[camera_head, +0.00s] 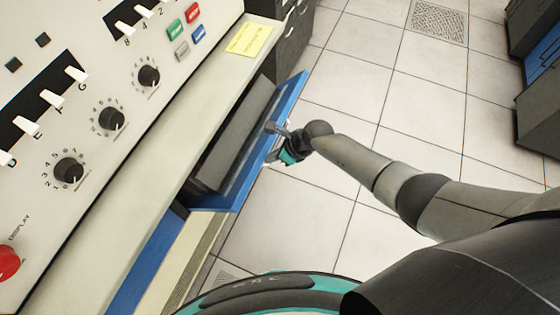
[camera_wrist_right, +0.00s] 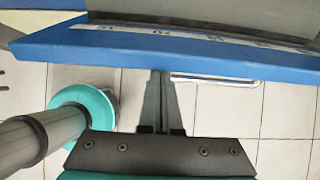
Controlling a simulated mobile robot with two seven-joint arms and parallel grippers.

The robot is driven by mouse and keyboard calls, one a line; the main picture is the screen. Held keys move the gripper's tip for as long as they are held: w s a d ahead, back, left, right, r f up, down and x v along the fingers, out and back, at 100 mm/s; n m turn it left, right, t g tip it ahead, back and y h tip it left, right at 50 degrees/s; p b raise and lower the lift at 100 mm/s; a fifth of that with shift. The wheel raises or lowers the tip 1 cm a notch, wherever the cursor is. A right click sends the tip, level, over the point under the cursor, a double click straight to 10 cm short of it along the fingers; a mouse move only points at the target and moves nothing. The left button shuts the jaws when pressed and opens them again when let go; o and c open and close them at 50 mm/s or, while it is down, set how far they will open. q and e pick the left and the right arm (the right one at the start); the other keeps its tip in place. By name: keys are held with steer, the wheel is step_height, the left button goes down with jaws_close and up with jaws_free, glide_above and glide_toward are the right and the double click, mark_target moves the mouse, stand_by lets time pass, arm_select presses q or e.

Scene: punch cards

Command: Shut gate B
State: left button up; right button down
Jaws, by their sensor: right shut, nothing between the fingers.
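A blue flap (camera_head: 287,105), which may be gate B, stands out from the front of the console, open, with a dark grey inner face beside it. I can read no gate letter on it. In the right wrist view the blue flap (camera_wrist_right: 200,52) spans the top, with a white marked strip along it and a metal handle bar (camera_wrist_right: 215,80) at its lower edge. My right gripper (camera_head: 278,130) is shut and empty at the flap's outer side. Its fingertips (camera_wrist_right: 162,76) reach the flap's edge; I cannot tell whether they touch. My left gripper is out of view.
The cream console (camera_head: 120,165) with white switches, black knobs (camera_head: 112,118) and a red button (camera_head: 8,262) fills the left. A yellow note (camera_head: 249,38) lies on its ledge. Dark cabinets (camera_head: 540,110) stand far right. The tiled floor (camera_head: 330,190) beyond the flap is clear.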

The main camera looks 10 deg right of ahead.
steer(key=w+a+r+p, duration=0.1)
steer(key=w+a+r, duration=0.5)
steer(key=a+r, duration=0.1)
steer(key=shift+a, duration=0.9)
steer(key=shift+d+f, duration=0.1)
